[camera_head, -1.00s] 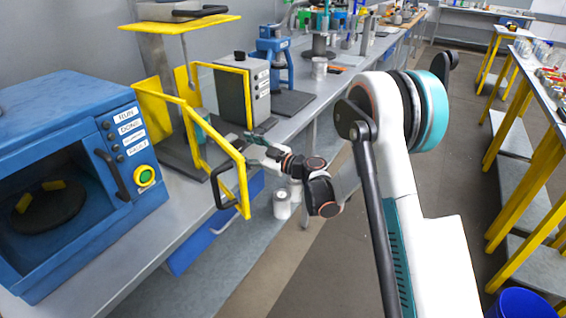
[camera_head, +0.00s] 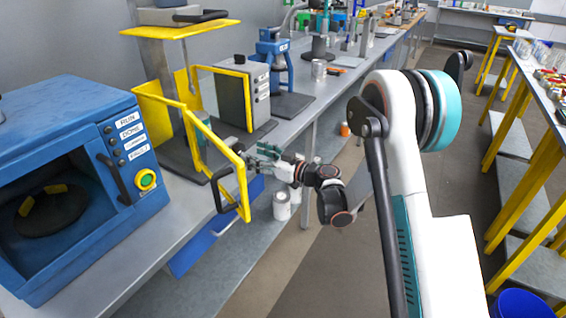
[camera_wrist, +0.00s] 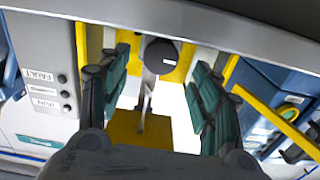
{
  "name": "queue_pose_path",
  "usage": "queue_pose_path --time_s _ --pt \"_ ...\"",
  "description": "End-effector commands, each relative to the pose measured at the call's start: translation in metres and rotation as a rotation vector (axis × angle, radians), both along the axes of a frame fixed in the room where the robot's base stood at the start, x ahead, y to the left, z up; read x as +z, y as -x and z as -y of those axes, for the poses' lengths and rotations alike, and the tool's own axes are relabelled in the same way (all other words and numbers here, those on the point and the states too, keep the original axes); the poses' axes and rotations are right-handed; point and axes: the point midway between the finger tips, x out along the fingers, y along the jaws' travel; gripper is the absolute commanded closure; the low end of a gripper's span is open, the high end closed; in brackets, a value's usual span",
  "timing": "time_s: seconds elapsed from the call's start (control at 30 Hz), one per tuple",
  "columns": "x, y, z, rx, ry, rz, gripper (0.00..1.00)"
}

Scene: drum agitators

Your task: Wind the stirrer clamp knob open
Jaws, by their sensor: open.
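In the wrist view, a dark round knob (camera_wrist: 160,55) shows beyond my fingers, roughly centred between them, with a pale metal rod (camera_wrist: 147,92) below it in the picture. I take it for the stirrer clamp knob. My gripper (camera_wrist: 158,80) is open, its teal-padded fingers wide apart and nothing held between them. In the head view, my gripper (camera_head: 256,149) is beside the yellow guard frame (camera_head: 241,170) with its black handle. The knob cannot be made out in the head view. Whether the fingers reach around the knob is not clear.
The blue cabinet (camera_head: 70,125) with a green button stands on the bench at the left. A grey control box (camera_head: 233,95) with a black top knob stands behind the guard. A raised yellow platform (camera_head: 180,25) is above. Cans (camera_head: 281,206) stand on the lower shelf.

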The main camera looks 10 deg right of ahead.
Motion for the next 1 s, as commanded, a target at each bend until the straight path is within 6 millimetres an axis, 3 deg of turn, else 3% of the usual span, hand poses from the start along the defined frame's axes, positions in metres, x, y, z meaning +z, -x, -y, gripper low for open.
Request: queue_pose_path --time_s 0.3,0.5,1.0 --pt "0.002 0.035 0.046 -0.003 0.001 0.002 0.42" --pt "0.001 0.052 0.067 -0.001 0.001 0.002 0.42" --pt "0.000 0.060 0.077 0.001 0.001 0.002 0.42"
